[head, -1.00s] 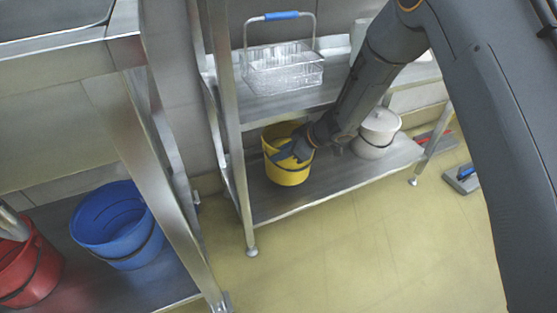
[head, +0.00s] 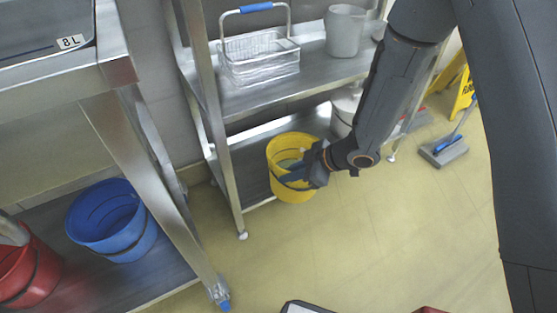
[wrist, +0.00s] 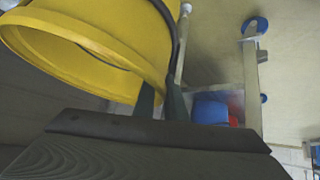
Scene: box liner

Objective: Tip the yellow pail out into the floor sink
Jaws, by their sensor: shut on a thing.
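The yellow pail (head: 281,151) is in the head view, about upright, in front of the lower shelf of the steel rack. A greyish patch shows inside it, but I cannot tell what it is. My gripper (head: 297,172) is shut on the pail at its right near side. In the wrist view the pail (wrist: 105,35) fills the upper left, with its rim towards the camera and my gripper's fingers (wrist: 162,104) at its wall. The floor sink is not seen in either view.
The steel rack (head: 215,150) holds a wire basket (head: 258,58) and a grey jug (head: 344,30); a white pail (head: 345,112) stands below. Blue (head: 112,222) and red (head: 28,265) pails stand under the left bench. Middle floor is clear.

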